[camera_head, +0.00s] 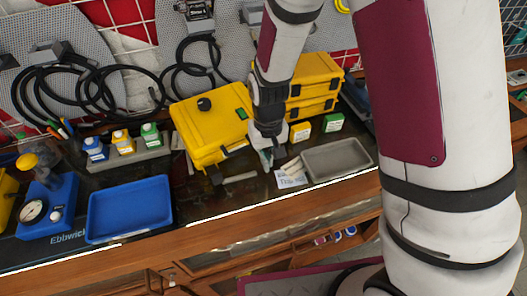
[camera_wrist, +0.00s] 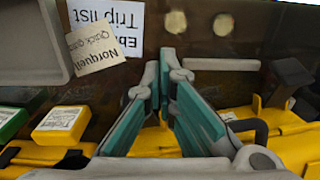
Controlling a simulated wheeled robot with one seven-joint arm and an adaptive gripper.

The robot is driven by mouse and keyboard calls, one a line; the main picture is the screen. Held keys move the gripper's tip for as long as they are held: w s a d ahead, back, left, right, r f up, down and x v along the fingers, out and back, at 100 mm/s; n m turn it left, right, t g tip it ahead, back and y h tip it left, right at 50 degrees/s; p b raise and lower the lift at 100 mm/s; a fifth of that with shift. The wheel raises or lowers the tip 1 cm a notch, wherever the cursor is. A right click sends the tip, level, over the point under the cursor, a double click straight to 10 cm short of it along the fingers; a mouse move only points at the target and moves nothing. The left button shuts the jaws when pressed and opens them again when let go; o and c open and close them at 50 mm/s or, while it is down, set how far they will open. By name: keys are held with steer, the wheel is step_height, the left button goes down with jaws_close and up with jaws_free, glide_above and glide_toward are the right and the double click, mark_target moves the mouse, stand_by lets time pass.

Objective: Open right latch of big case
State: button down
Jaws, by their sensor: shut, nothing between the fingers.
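The big yellow case (camera_head: 205,125) lies closed on the bench, left of my gripper in the head view. Its front edge shows at the lower right of the wrist view (camera_wrist: 300,145), with a dark handle (camera_wrist: 247,127) and a black latch piece (camera_wrist: 290,80) standing out. My gripper (camera_head: 267,157) points down by the case's front right corner. In the wrist view its teal-padded fingers (camera_wrist: 167,62) meet at the tips, with nothing between them. The right latch cannot be made out clearly; my fingers cover that part of the front. I cannot tell whether they touch the case.
Smaller yellow cases (camera_head: 312,85) stand behind my arm. Yellow (camera_head: 300,132) and green (camera_head: 333,123) boxes, paper notes (camera_head: 291,179) and a grey tray (camera_head: 337,158) lie to the right. A blue tray (camera_head: 130,208) and a grey bar (camera_head: 240,177) lie along the front.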

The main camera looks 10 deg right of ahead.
steer(key=shift+s+r, duration=0.1)
steer(key=shift+r, duration=0.05)
steer(key=shift+s+d+r+p, duration=0.1)
steer(key=shift+s+r+p, duration=0.6)
steer(key=shift+r+p, duration=0.25)
step_height(320, 180, up, 7)
steer(key=p, duration=0.3)
stand_by(0.6)
steer(key=s+d+r+m+t, duration=0.1)
steer(key=s+d+r, duration=0.2)
steer(key=r, duration=0.6)
steer(key=s+d+r+t, duration=0.2)
steer(key=d+r, duration=0.1)
steer(key=r, duration=0.5)
steer(key=s+d+r+t, duration=0.1)
steer(key=s+d+r, duration=0.2)
steer(key=s, duration=0.4)
steer(key=s+d+r+m+t, duration=0.1)
steer(key=s+d+r, duration=0.2)
steer(key=s+r, duration=0.3)
steer(key=shift+s+d+r+t, duration=0.15)
steer(key=shift+s+r+t, duration=0.15)
steer(key=shift+s, duration=0.25)
